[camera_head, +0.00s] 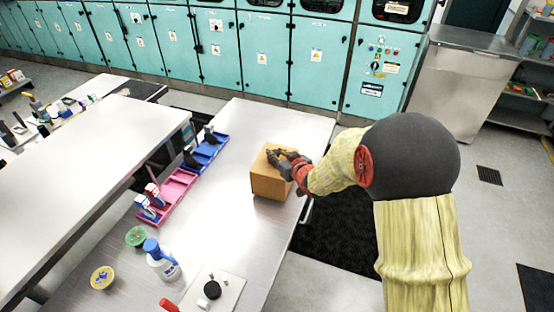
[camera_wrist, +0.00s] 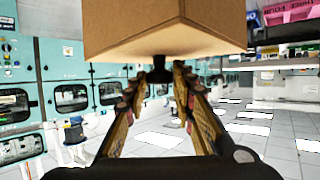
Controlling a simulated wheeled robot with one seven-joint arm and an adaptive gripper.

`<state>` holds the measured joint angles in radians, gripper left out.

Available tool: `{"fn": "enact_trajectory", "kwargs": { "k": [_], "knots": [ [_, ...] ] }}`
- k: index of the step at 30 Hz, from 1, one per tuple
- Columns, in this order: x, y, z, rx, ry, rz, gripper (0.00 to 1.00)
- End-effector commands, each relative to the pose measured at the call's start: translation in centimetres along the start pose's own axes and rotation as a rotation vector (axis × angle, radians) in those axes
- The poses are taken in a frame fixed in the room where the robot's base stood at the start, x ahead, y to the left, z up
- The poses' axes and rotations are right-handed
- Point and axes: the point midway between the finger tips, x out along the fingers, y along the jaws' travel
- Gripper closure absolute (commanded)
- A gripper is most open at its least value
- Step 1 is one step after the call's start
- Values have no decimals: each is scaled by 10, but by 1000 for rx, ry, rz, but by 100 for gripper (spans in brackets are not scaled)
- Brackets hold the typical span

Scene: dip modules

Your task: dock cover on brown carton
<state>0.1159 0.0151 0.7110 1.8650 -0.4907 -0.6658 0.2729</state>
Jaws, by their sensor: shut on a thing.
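The brown carton (camera_head: 268,184) stands upright near the right edge of the steel table. Its top is closed by a tan surface that I take to be the cover (camera_head: 262,163). In the wrist view, which is upside down, the carton (camera_wrist: 165,18) fills the top. The cover's face (camera_wrist: 205,38) has a black knob (camera_wrist: 159,62) standing out of it. My gripper (camera_head: 279,157) reaches in from the right just above the carton. Its fingers (camera_wrist: 168,76) are closed on the knob. I cannot see a gap between cover and carton. The carton's far sides are hidden.
Blue trays (camera_head: 206,152) and a pink tray (camera_head: 170,196) with small items lie left of the carton. A spray bottle (camera_head: 163,262), small round dishes (camera_head: 136,236) and a white plate (camera_head: 226,292) stand nearer. The table beyond the carton is clear. Teal cabinets (camera_head: 215,50) line the back.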

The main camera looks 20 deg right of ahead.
Motion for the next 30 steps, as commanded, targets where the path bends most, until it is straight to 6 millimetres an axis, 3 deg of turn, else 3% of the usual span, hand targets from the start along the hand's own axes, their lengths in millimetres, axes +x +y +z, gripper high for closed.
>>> {"fn": "enact_trajectory", "kwargs": {
  "k": [3, 17, 18, 27, 30],
  "knots": [
    [5, 0, 12, 1, 1, 0, 100],
    [8, 0, 17, 0, 2, 0, 100],
    [7, 0, 17, 0, 1, 0, 73],
    [7, 0, 16, 0, 1, 0, 56],
    [7, 0, 16, 0, 1, 0, 56]
  ]
}}
